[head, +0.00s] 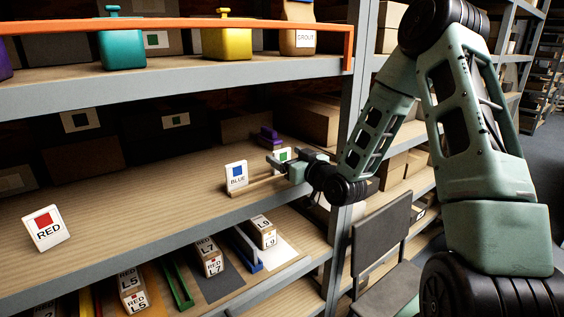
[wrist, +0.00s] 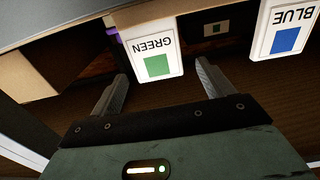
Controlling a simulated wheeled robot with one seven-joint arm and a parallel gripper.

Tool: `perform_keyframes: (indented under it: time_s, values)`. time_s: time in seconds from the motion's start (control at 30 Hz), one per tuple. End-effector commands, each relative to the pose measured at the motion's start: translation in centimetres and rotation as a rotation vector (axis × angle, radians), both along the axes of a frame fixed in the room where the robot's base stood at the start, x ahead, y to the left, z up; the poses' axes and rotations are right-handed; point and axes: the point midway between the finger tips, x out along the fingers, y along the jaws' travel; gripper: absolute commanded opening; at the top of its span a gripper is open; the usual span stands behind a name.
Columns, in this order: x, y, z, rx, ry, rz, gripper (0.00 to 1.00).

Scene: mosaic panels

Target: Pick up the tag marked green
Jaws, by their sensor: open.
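The green tag is a white block with a green square and the word GREEN. In the wrist view the green tag (wrist: 154,52) stands just beyond my gripper, in line with the gap between the fingers. My gripper (wrist: 162,80) is open and empty. In the head view the green tag (head: 283,154) is partly hidden behind my gripper (head: 274,170) on the wooden shelf. The blue tag (head: 237,176) stands close by on the left, and it also shows at the right of the wrist view (wrist: 284,35).
A red tag (head: 46,228) leans on the shelf at the far left. A purple object (head: 268,137) sits behind the green tag. Cardboard boxes (head: 84,158) line the back. The shelf between the red and blue tags is clear. A grey upright (head: 352,110) stands beside my arm.

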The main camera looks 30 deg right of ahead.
Motion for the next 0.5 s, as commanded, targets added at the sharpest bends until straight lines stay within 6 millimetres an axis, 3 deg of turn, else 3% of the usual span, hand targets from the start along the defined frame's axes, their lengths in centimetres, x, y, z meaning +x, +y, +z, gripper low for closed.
perform_keyframes:
  time_s: [0.3,0.5]
  values:
    - [4.2,0.0,0.4,0.001,-0.001,-0.001,0.8]
    - [4.9,0.1,0.1,0.0,0.001,0.0,0.8]
